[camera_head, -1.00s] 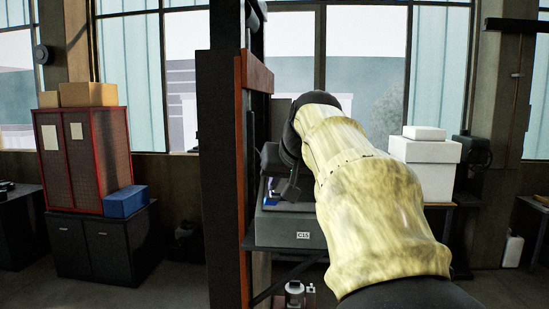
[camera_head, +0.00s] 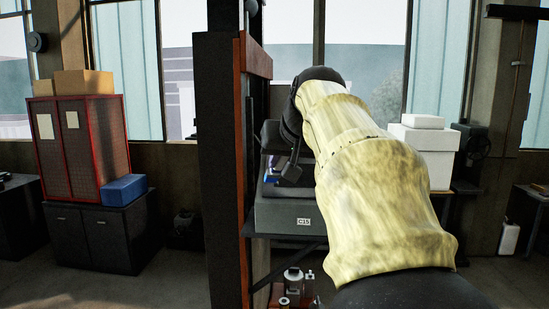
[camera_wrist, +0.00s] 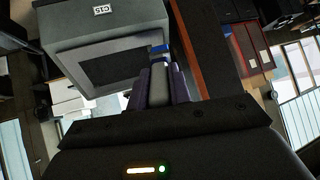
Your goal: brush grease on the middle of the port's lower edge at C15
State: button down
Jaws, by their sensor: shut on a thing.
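The grey housing labelled C15 (camera_head: 285,215) stands on a shelf beyond the post in the head view. In the wrist view the C15 housing (camera_wrist: 125,25) appears upside down, with the dark rectangular port (camera_wrist: 115,65) facing me. My gripper (camera_wrist: 158,85) has purple-sided fingers shut on a grey handle, seemingly the brush (camera_wrist: 158,88). A blue and white part shows beyond the fingers, near the port's right side in that view. I cannot tell whether it touches the edge. In the head view my arm's yellowish sleeve hides much of the gripper. No grease is discernible.
A dark post with an orange-red edge (camera_head: 242,150) stands close beside the housing, left in the head view. White boxes (camera_head: 428,150) stand to the right. Metal fittings (camera_head: 293,283) sit below the shelf. A red cabinet (camera_head: 80,150) is at the left.

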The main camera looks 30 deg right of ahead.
aim_at(278, 175)
jog(key=shift+w+d+f+b, duration=0.3)
jog(key=shift+w+f, duration=0.1)
jog(key=shift+f, duration=0.25)
jog(key=shift+w+d+f+b, duration=0.25)
jog(key=shift+w+f, duration=0.15)
jog(key=shift+f, duration=0.2)
jog(key=shift+w+d+f+b, duration=0.2)
jog(key=shift+w+f+b, duration=0.1)
jog(key=shift+f, duration=0.25)
jog(key=shift+d, duration=0.1)
jog(key=shift+s+d+r, duration=0.1)
jog(key=shift+s+d, duration=0.9)
jog(key=shift+d, duration=0.25)
jog(key=shift+s+d+b, duration=0.2)
jog(key=shift+s+d, duration=0.25)
jog(key=shift+d, duration=0.3)
jog(key=shift+s+d+b, duration=0.15)
jog(key=shift+s+d, duration=0.3)
jog(key=shift+d, duration=0.25)
